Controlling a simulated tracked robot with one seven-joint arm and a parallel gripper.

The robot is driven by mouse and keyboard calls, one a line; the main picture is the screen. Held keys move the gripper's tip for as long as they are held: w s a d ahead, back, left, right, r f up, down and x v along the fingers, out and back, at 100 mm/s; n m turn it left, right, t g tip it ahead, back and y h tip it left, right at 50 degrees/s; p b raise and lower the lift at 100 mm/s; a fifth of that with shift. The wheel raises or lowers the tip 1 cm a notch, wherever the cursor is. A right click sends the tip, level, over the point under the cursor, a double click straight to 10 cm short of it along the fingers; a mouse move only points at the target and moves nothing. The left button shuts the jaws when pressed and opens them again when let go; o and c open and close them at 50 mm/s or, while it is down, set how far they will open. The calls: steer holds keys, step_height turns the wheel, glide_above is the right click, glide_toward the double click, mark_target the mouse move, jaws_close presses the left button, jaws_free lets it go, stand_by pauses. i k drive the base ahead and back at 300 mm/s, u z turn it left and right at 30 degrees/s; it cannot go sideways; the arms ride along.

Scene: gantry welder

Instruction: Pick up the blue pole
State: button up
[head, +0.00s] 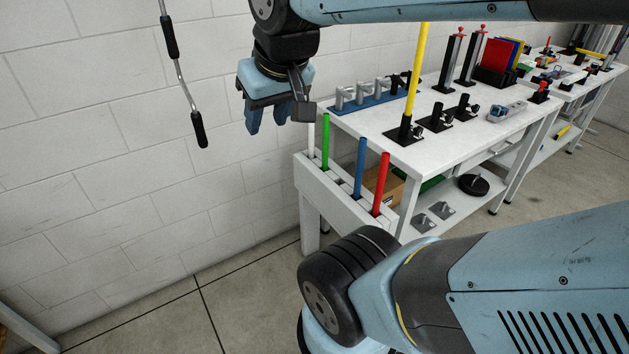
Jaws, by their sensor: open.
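The blue pole (360,167) stands upright in a white holder (335,196) at the left end of the white workbench. It is between the green pole (325,141) and the red pole (381,184). A white pole (311,136) stands at the far end of the row. The lower ends of the poles are hidden inside the holder. My gripper (268,120) is open and empty. It points down and appears to the left of the poles, in front of the wall in the picture. How far it is from the poles in depth I cannot tell.
A tall yellow pole (416,75) stands in a black base on the workbench (385,131). Behind it is a blue rack of grey clamps (367,98).

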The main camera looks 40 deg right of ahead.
mark_target(362, 148)
steer(key=z, duration=0.6)
steer(key=i, duration=0.1)
steer(key=u, duration=2.25)
steer(key=k, duration=2.2)
steer(key=z, duration=0.7)
steer(key=i, duration=1)
